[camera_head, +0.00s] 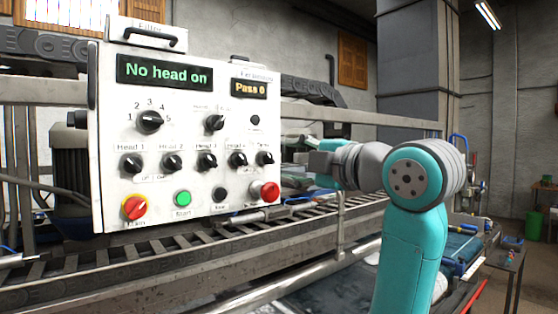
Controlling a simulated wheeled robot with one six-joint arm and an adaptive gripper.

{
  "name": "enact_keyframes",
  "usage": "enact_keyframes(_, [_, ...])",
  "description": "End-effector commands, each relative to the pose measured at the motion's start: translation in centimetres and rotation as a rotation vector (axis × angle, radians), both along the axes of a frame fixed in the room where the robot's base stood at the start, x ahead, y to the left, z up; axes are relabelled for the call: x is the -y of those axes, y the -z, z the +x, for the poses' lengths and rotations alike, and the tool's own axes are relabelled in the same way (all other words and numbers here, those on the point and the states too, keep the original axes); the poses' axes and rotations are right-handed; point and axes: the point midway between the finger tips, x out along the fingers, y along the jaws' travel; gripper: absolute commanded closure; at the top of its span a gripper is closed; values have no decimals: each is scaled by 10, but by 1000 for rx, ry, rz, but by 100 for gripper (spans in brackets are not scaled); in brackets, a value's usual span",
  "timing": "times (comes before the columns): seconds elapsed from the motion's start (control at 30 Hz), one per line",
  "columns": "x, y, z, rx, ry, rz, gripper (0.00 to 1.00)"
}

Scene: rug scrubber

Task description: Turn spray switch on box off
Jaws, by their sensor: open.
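The white control box (190,108) faces me at left centre and carries several black rotary knobs. The rightmost knob in the lower row, which looks like the spray switch (264,158), has a small blurred label above it. Its exact pointer angle is hard to read. My gripper (296,157) is just right of the box's right edge, at about the height of that knob, and points left. It is open and holds nothing that I can see. I see no contact with the knob. My teal arm comes in from the right.
A head 4 knob (237,159) sits close left of the rightmost knob, and a red stop button (265,191) is below it. A green start button (183,198) is lower left. A roller conveyor (300,222) runs below the box. Displays read "No head on" and "Pass 0".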

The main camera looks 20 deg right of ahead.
Motion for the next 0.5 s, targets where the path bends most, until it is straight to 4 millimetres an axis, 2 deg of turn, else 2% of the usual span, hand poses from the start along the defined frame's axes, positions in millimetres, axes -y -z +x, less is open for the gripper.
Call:
enact_keyframes(0.1, [7,0,-21,2,3,-1,46])
enact_keyframes(0.2, [11,0,-33,2,2,0,46])
enact_keyframes(0.5, [15,0,-46,0,0,0,46])
